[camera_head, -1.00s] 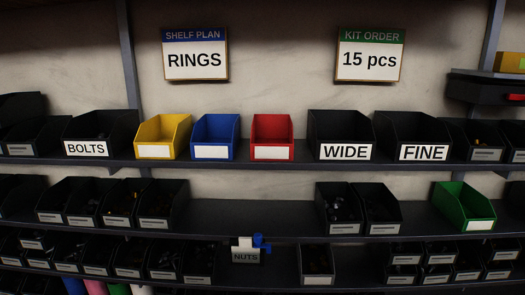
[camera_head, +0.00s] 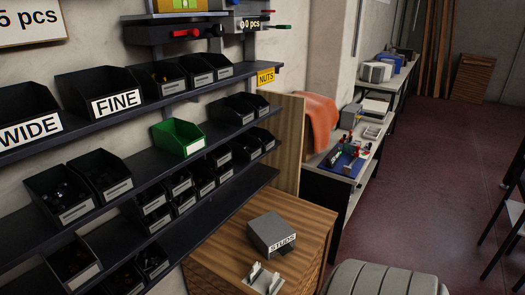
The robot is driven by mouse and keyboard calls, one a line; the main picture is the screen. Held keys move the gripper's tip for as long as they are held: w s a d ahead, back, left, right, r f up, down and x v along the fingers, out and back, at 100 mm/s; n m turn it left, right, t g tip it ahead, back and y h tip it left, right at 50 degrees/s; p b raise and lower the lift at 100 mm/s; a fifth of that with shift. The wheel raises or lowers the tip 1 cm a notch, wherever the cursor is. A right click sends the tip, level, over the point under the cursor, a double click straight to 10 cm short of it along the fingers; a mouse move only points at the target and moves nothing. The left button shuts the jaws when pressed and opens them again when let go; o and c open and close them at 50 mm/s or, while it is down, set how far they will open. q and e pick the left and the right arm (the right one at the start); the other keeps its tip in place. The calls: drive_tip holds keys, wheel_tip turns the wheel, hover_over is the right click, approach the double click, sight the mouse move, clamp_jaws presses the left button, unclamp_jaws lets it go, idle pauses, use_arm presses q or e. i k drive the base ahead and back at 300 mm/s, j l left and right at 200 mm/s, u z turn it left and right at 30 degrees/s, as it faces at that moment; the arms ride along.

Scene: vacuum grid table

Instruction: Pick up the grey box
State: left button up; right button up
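A grey box (camera_head: 271,232) with a white label reading "STUDS" sits on top of a wooden cabinet (camera_head: 222,246), in the lower middle of the view. Its lid looks closed. Neither of my grippers shows in the view.
Shelves (camera_head: 110,177) with black bins and a green bin (camera_head: 178,138) run along the left wall. A small metal fixture (camera_head: 263,279) lies in front of the box. A grey rounded object (camera_head: 385,279) is at the bottom. A workbench (camera_head: 340,175) stands behind; the floor (camera_head: 440,180) at right is open.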

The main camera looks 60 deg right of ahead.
sight(272, 236)
drive_tip(key=z, duration=1.9)
drive_tip(key=i+l, duration=0.1)
drive_tip(key=l, duration=0.15)
drive_tip(key=i+l+u, duration=0.1)
drive_tip(key=l, duration=0.1)
